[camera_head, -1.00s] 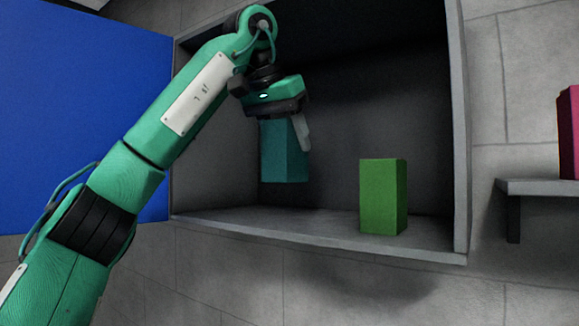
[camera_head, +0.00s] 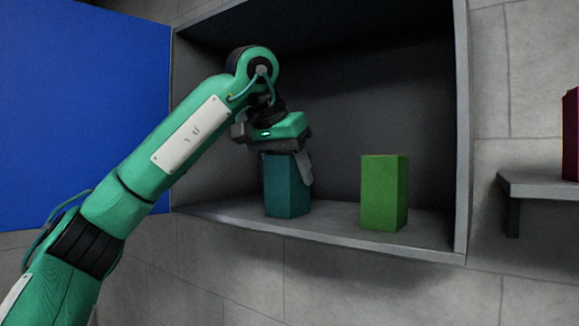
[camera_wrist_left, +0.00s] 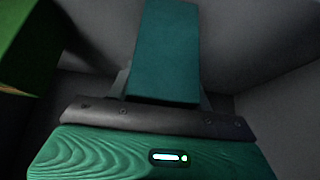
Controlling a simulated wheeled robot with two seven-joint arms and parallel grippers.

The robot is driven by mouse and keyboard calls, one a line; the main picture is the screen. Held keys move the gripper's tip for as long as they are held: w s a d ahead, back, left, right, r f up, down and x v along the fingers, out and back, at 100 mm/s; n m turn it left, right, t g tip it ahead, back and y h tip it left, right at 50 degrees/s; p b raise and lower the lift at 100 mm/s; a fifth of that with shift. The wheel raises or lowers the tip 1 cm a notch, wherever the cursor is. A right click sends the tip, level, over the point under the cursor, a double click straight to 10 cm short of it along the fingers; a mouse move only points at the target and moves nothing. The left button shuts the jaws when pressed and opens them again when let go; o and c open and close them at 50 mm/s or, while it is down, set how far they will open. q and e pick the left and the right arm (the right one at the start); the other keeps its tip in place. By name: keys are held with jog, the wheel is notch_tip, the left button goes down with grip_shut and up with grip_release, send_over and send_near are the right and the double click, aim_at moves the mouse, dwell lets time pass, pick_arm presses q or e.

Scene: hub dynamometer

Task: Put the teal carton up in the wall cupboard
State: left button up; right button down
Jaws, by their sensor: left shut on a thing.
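The teal carton (camera_head: 287,186) is upright inside the open wall cupboard (camera_head: 350,243), left of its middle. Its base is at the cupboard floor; I cannot tell whether it bears fully on it. My left gripper (camera_head: 290,165) is shut on the carton's upper part from above. In the left wrist view the teal carton (camera_wrist_left: 166,50) lies between the fingers (camera_wrist_left: 163,88). My right gripper is not in view.
A green carton (camera_head: 384,193) stands in the cupboard to the right of the teal one, with a gap between them. The blue cupboard door (camera_head: 85,100) is open at the left. A side shelf (camera_head: 540,188) at the right holds a magenta item (camera_head: 571,135).

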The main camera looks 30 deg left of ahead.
pick_arm(q)
jog(key=shift+d, duration=0.1)
jog(key=o, duration=0.7)
jog(key=shift+f, duration=0.1)
jog(key=o, duration=0.3)
jog(key=shift+o, duration=0.4)
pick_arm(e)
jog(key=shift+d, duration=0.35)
pick_arm(q)
jog(key=b+v, duration=0.1)
jog(key=v, duration=0.1)
jog(key=b+v, duration=0.1)
jog(key=v, duration=0.9)
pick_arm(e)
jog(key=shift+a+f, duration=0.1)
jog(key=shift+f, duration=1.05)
